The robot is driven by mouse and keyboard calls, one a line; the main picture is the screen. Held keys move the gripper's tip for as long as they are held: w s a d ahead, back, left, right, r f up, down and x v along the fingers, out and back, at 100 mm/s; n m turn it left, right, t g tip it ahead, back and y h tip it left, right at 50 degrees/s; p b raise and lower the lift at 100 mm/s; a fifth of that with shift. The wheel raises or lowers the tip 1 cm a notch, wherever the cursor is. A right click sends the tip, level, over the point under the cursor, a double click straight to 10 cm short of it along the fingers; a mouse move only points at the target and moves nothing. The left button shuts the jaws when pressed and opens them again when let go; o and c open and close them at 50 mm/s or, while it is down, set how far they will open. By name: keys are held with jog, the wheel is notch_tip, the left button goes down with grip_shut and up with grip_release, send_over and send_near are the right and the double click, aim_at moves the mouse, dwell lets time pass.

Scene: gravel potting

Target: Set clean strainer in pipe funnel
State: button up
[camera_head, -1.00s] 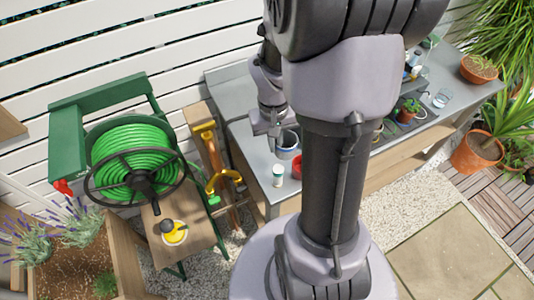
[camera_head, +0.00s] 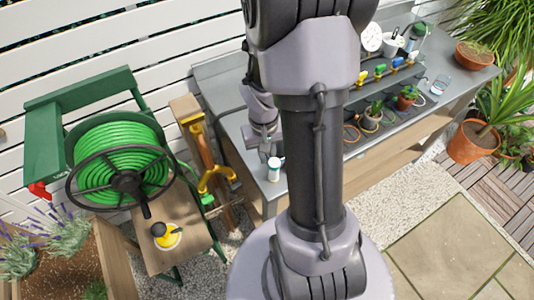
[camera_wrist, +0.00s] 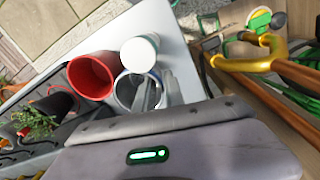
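My gripper (camera_wrist: 157,82) shows in the wrist view as two grey fingers with a gap between them. They lie over a grey-white cup (camera_wrist: 124,90), and whether they reach inside it is unclear. In the head view my gripper (camera_head: 265,148) hangs low over the left part of the grey bench (camera_head: 218,92). Nothing is plainly held. I cannot make out a strainer or a pipe funnel for sure in either view.
A white-capped bottle (camera_wrist: 139,53) and a red cup (camera_wrist: 91,75) stand close by the grey-white cup. A hose reel (camera_head: 120,165) and a stool (camera_head: 183,213) bearing a yellow disc (camera_head: 166,238) stand left. Potted plants and several coloured taps are along the bench at right.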

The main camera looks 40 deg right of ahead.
jog(key=shift+o, duration=0.7)
jog(key=shift+r, duration=0.1)
